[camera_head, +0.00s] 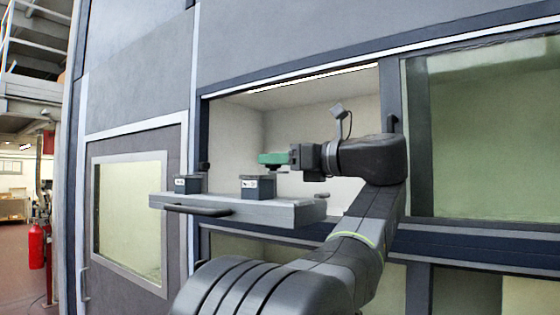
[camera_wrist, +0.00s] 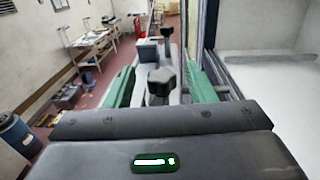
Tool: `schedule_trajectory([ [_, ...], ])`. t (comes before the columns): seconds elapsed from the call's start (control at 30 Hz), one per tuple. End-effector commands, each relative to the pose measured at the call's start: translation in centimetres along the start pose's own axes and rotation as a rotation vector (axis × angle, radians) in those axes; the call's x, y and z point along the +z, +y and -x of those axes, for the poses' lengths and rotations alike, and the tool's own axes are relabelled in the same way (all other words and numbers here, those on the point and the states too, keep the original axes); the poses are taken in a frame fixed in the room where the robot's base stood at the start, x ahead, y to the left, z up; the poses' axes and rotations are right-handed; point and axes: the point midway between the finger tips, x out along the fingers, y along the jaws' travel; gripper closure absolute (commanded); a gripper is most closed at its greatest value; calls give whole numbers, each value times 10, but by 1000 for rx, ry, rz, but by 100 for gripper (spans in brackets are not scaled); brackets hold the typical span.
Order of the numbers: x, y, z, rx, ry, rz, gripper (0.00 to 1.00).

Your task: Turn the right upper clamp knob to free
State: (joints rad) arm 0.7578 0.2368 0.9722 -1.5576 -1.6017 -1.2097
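My gripper (camera_head: 272,158) reaches in from the right in the head view, its green fingers above the right part of a grey tray (camera_head: 290,213). In the wrist view my gripper (camera_wrist: 160,80) is open, with one green finger on each side. A dark lobed knob (camera_wrist: 162,77) stands between the fingers, with gaps showing on both sides. The tray (camera_wrist: 158,63) lies below it. In the head view this knob is not clearly visible. I cannot tell the knob's turn angle.
Two dark boxes, one left (camera_head: 187,185) and one right (camera_head: 258,187), stand on the tray. The tray juts from a lit opening (camera_head: 235,125) with dark frame edges. A glazed panel (camera_head: 490,125) stands at the right. A red extinguisher (camera_head: 37,246) is far left.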

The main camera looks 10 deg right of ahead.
Motion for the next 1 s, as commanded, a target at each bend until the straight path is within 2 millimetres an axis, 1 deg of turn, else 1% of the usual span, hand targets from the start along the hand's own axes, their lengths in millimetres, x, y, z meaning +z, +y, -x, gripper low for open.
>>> schedule_trajectory([
  [0.23,-1,0,0,0,1,-1,50],
  [0.37,-2,-1,8,-2,0,-1,50],
  [0.47,-3,-2,21,-4,1,-1,50],
  [0.8,-3,-2,91,-5,1,0,50],
  [0.9,-3,-2,110,-5,1,-1,50],
  [1.0,-2,-1,124,-4,0,1,50],
])
